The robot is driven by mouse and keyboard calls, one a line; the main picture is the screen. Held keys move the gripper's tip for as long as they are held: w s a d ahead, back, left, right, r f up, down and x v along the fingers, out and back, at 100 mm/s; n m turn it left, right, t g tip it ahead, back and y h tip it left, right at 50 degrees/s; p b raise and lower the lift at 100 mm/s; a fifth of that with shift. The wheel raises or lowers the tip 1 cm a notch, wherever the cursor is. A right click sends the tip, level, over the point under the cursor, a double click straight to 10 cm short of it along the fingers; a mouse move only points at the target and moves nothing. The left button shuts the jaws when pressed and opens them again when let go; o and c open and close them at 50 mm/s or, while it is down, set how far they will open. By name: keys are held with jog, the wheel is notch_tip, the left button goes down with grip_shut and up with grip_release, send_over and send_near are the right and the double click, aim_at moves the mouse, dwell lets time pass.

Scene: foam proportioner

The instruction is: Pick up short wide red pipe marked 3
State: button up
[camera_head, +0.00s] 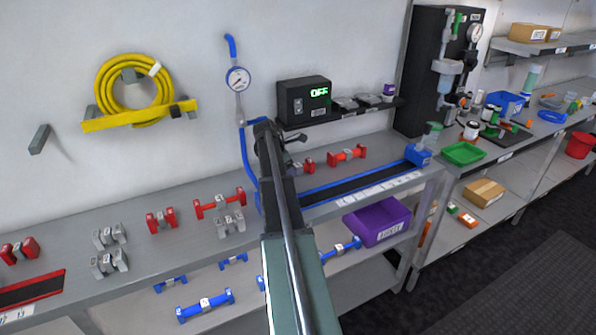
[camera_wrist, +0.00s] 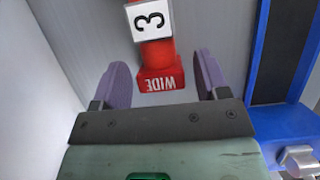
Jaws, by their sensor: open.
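The short red pipe (camera_wrist: 157,58) with a white label reading 3 and the word WIDE on its near end shows at the top middle of the wrist view. My gripper (camera_wrist: 162,72) is open, with one purple finger on each side of the pipe's near end. In the head view a red pipe (camera_head: 304,167) lies on the bench just right of my gripper (camera_head: 282,139), partly hidden by my arm. Its marking is too small to read there.
Another red pipe (camera_head: 347,154) lies to the right. A blue-edged black strip (camera_head: 345,184) runs along the bench front. Behind stand the wall, a blue pipe with a gauge (camera_head: 238,79) and a black box reading OFF (camera_head: 304,100). More red and grey pipes lie left.

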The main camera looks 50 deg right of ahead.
aim_at(297, 166)
jog(key=d, duration=0.1)
jog(key=s+d, duration=0.2)
jog(key=d, duration=0.1)
jog(key=shift+d, duration=0.1)
jog(key=shift+b+x, duration=0.8)
jog(key=shift+w+a+r, duration=0.1)
jog(key=shift+a+r, duration=0.05)
jog(key=shift+a, duration=0.05)
jog(key=c, duration=1.1)
jog(key=shift+r+p, duration=0.1)
jog(key=shift+p, duration=0.2)
